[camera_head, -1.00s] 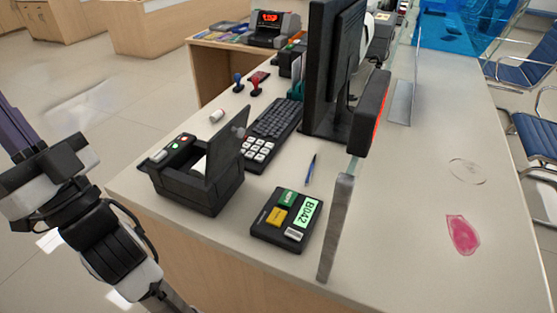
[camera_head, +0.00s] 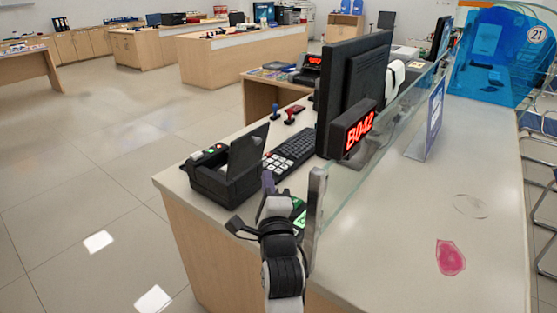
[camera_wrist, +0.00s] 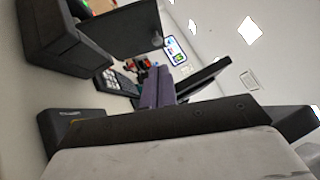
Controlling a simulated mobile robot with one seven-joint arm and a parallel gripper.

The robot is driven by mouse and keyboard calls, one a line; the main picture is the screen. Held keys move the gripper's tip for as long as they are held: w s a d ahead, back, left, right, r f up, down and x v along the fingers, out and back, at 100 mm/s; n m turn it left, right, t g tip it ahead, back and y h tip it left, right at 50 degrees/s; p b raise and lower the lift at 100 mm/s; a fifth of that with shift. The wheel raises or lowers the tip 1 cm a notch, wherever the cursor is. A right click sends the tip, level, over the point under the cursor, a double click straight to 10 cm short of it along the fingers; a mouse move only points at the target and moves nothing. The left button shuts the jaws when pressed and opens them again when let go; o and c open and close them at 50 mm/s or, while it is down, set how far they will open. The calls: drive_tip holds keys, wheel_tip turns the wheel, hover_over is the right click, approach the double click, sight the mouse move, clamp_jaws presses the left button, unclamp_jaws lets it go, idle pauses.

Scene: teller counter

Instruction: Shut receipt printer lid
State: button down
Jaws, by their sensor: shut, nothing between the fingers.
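The black receipt printer (camera_head: 222,188) stands at the near left corner of the counter. Its dark flat lid (camera_head: 247,152) is raised and leans slightly outward. In the wrist view the printer body (camera_wrist: 55,45) is at the upper left, with the open lid (camera_wrist: 125,32) extending to its right. My gripper (camera_head: 268,182) is just right of the printer and appears apart from the lid. Its purple fingers (camera_wrist: 157,88) are together and empty in the wrist view, below the lid's end. My wrist hides part of the counter beside the printer.
A black ticket device (camera_head: 300,213) is partly hidden behind my arm. A glass divider (camera_head: 375,140) with a grey post (camera_head: 314,215) is close on the right.

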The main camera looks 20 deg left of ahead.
drive_tip(key=p+x, duration=0.2)
drive_tip(key=x, duration=0.8)
drive_tip(key=shift+d+f, duration=0.25)
drive_tip(key=shift+w+p, duration=0.1)
drive_tip(key=shift+p, duration=0.25)
